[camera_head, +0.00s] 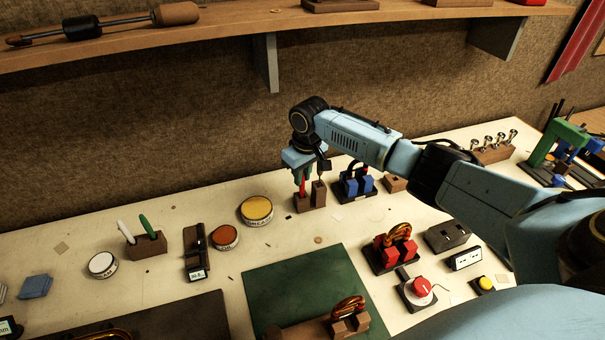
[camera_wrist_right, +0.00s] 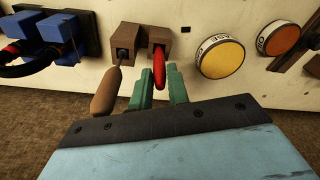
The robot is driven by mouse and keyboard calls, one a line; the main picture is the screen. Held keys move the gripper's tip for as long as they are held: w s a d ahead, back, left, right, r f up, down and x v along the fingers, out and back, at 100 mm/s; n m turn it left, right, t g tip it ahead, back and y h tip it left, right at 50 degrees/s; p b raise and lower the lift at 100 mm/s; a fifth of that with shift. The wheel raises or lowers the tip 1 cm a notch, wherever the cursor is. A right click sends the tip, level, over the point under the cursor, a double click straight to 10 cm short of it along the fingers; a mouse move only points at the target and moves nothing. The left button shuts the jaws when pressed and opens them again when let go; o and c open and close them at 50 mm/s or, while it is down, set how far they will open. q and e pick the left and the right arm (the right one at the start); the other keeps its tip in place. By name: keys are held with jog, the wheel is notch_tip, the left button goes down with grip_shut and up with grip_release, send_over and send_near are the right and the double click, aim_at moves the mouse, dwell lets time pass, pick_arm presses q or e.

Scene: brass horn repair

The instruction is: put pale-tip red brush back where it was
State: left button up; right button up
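The red brush (camera_head: 301,183) stands upright in a brown block holder (camera_head: 303,203), with its lower end hidden in the block. In the right wrist view the red handle (camera_wrist_right: 160,68) rises from the holder's hole (camera_wrist_right: 161,38). Its pale tip cannot be seen. My right gripper (camera_head: 301,165) is above the holder, pointing down. In the right wrist view its two green fingers (camera_wrist_right: 162,84) are apart, one on each side of the handle's upper end, with a gap visible. My left gripper is not in view.
A brown-handled tool (camera_wrist_right: 107,91) stands in the adjoining block, close to my fingers. A yellow-topped tin (camera_head: 256,209) and a blue clamp-like item (camera_head: 353,186) stand on either side. A green mat (camera_head: 290,285) lies in front. A wooden shelf (camera_head: 220,35) runs above the bench.

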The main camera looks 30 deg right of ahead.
jog(key=o, duration=0.3)
jog(key=shift+r, duration=0.1)
notch_tip(320, 180, up, 12)
jog(key=s, duration=0.1)
jog(key=shift+s+d, duration=0.15)
jog(key=shift+s, duration=0.1)
dwell(0.3)
